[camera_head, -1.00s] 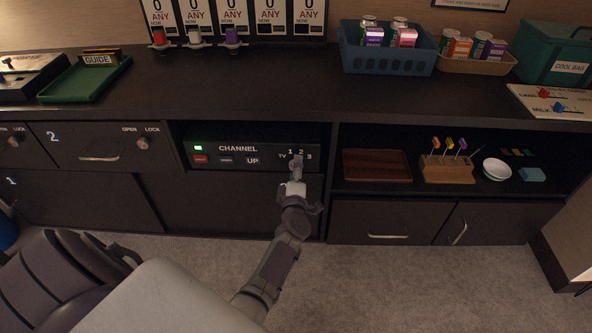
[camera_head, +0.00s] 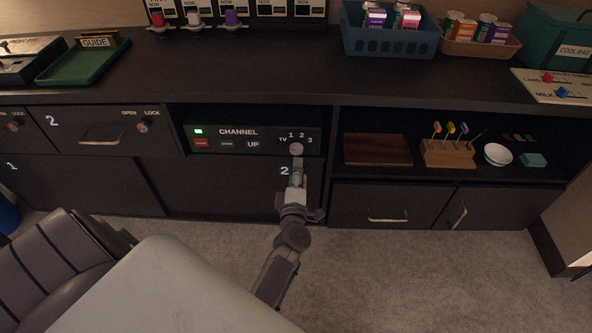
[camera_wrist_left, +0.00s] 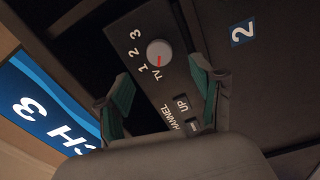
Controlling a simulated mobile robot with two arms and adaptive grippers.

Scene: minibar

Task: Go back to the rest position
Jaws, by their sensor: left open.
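My left gripper (camera_head: 297,168) is open and empty, just below the round selector knob (camera_head: 296,149) of the channel panel (camera_head: 228,144). In the left wrist view the two green-tipped fingers of the gripper (camera_wrist_left: 160,84) stand apart. The knob (camera_wrist_left: 159,53) shows beyond and between them, untouched, with a red mark on the side facing the TV label. The panel has a green light at its left, small buttons, and the labels TV, 1, 2 and 3. My right gripper is not in view.
A screen (camera_wrist_left: 48,108) reads CH 3 in the wrist view. The dark counter (camera_head: 250,75) holds a blue basket (camera_head: 389,42) and a green tray (camera_head: 80,62). The open shelf at right holds a white bowl (camera_head: 498,154). Carpet (camera_head: 400,280) is clear in front of the cabinets.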

